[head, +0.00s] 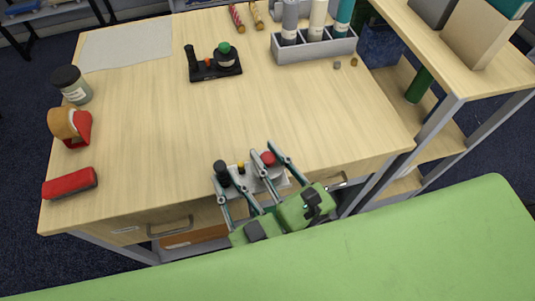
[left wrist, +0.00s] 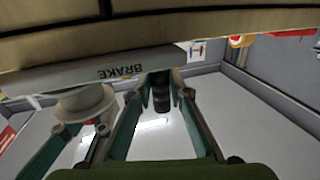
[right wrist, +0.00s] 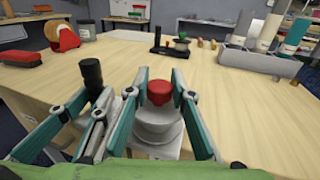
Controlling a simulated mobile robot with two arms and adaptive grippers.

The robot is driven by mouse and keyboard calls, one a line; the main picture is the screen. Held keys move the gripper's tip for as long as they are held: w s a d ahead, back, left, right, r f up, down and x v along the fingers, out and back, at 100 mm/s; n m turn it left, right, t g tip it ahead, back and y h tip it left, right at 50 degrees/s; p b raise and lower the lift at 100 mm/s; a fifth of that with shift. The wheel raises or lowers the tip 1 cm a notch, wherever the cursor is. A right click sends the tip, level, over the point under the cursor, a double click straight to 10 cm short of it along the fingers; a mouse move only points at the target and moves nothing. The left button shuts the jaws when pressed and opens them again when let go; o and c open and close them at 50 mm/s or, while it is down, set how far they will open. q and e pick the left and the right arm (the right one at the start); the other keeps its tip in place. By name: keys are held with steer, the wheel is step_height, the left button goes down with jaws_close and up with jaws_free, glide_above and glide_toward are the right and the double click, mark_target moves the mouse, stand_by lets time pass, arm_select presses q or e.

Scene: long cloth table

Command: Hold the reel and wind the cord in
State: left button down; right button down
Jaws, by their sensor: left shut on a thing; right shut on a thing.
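A grey device (head: 281,184) with a flat plate stands at the table's near edge. It has a black upright handle (head: 221,170), a small yellow knob (head: 241,166) and a red-topped part (head: 268,158). In the right wrist view, the red cap (right wrist: 160,92) sits on a pale stepped round body (right wrist: 158,125), which looks like the reel. My left gripper (head: 224,182) is shut on the black handle, seen between its fingers in the left wrist view (left wrist: 161,92). My right gripper (head: 268,151) is shut around the red-topped part. I cannot make out any cord.
A black stand with a green-topped spool (head: 225,59) is further back. A grey bottle rack (head: 313,50) stands at the back right. A red block (head: 70,183), red-and-tan item (head: 70,127) and jar (head: 71,85) line the left side. The table's middle is clear.

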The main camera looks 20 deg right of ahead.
steer(key=c, duration=1.7)
jaws_free()
steer(key=shift+n+y, duration=0.5)
steer(key=shift+y, duration=0.1)
